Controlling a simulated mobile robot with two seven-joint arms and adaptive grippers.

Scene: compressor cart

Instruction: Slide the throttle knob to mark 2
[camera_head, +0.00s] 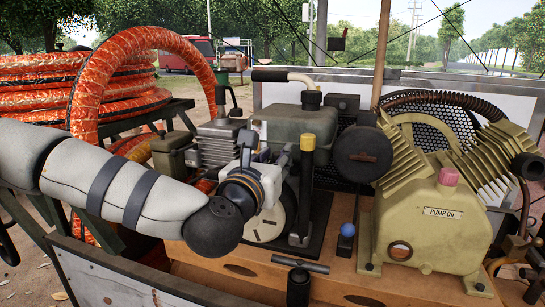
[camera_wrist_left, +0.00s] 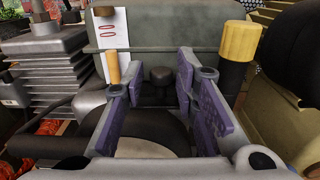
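A small orange knob (camera_wrist_left: 112,67), which looks like the throttle knob, stands upright in front of a white card with red marks (camera_wrist_left: 113,38) in the left wrist view. Which mark it is at cannot be told. My left gripper (camera_head: 262,160) is over the engine in the head view. Its purple-padded fingers are apart in the left wrist view (camera_wrist_left: 158,82), with nothing held between them. The orange knob appears at or just behind the left finger's tip; contact cannot be told. My right gripper is not in view.
A black lever with a yellow cap (camera_head: 307,140) stands just right of my left gripper; it also shows in the wrist view (camera_wrist_left: 240,42). A grey tank (camera_head: 300,122) is behind. The tan pump (camera_head: 430,225) and an orange hose coil (camera_head: 60,85) flank the engine.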

